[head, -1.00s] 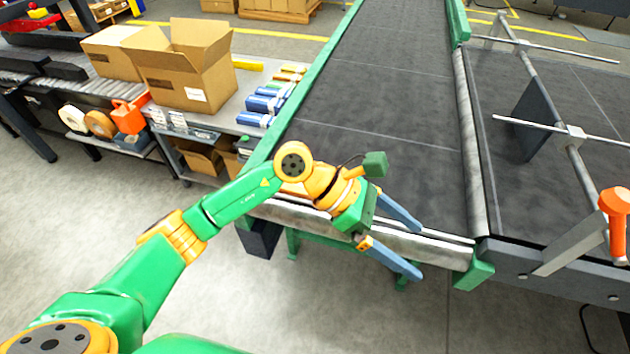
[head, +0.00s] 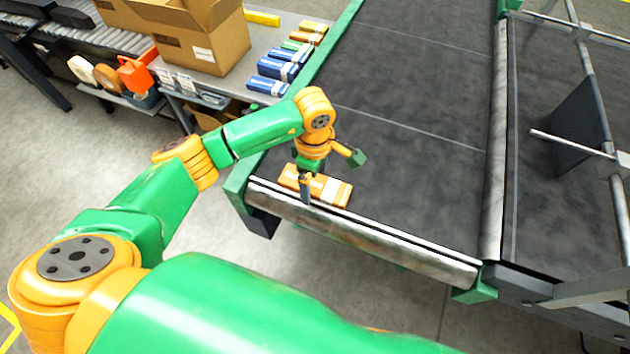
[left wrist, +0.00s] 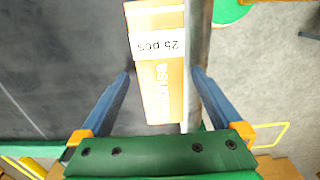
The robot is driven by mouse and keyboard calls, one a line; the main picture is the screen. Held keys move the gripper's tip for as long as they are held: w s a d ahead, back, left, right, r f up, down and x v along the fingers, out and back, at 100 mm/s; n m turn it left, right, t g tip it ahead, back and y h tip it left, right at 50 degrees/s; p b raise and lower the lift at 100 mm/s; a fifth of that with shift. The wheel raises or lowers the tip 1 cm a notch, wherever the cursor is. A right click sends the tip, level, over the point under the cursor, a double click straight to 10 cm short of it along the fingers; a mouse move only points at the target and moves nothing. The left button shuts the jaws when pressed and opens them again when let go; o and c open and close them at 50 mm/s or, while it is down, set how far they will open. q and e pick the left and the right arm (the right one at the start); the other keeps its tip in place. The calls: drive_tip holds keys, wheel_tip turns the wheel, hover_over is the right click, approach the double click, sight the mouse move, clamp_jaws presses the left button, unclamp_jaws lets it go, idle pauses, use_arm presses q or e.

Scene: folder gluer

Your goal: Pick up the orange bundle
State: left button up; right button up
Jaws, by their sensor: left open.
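The orange bundle (head: 330,190) lies on the near left end of the dark conveyor belt, close to the end roller. It is a flat orange pack with a white band. In the left wrist view the bundle (left wrist: 160,90) lies between the two blue fingers, its band reading "25 pcs". My left gripper (head: 305,195) is above the bundle, pointing down, with one finger showing in front of it. In the left wrist view the left gripper (left wrist: 162,75) is open, with a gap on each side of the bundle. My right gripper is not in view.
The belt (head: 400,130) is otherwise clear, with a metal roller (head: 360,232) along its near end. A side table (head: 290,28) at left holds blue, green and orange bundles and a cardboard box (head: 215,40). A metal frame with rods (head: 585,60) stands at right.

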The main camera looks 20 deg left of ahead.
use_arm(q)
drive_tip(key=c, duration=1.5)
drive_tip(key=shift+s+r, duration=0.1)
